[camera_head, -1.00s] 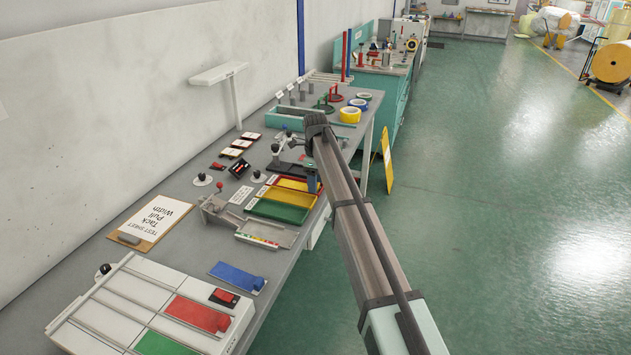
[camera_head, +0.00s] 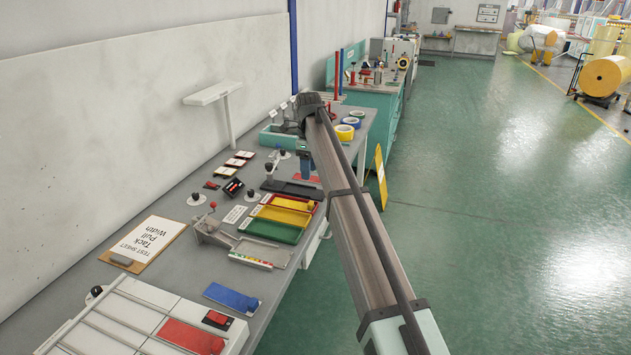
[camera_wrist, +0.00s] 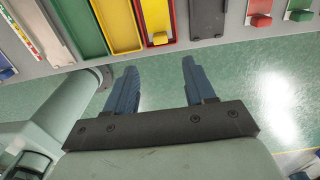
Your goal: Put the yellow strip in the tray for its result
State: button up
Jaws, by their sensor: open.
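The yellow strip (camera_wrist: 154,14) lies inside the red tray (camera_wrist: 172,24) in the wrist view, with a small yellow block (camera_wrist: 159,38) at its near end. In the head view the yellow strip (camera_head: 293,203) also shows in the red tray, which is partly covered by it. The yellow tray (camera_wrist: 118,18) and green tray (camera_wrist: 78,22) stand beside it, both empty where seen. My gripper (camera_wrist: 160,67) is open and empty, apart from the strip.
A metal fixture with a red knob (camera_head: 213,206) stands left of the trays. A blue strip (camera_head: 232,297) and a red strip (camera_head: 190,336) lie nearer. A clipboard (camera_head: 146,240) lies by the wall. Tape rolls (camera_head: 345,131) sit farther back. Open floor lies right of the bench.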

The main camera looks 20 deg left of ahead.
jog(key=shift+r, duration=0.25)
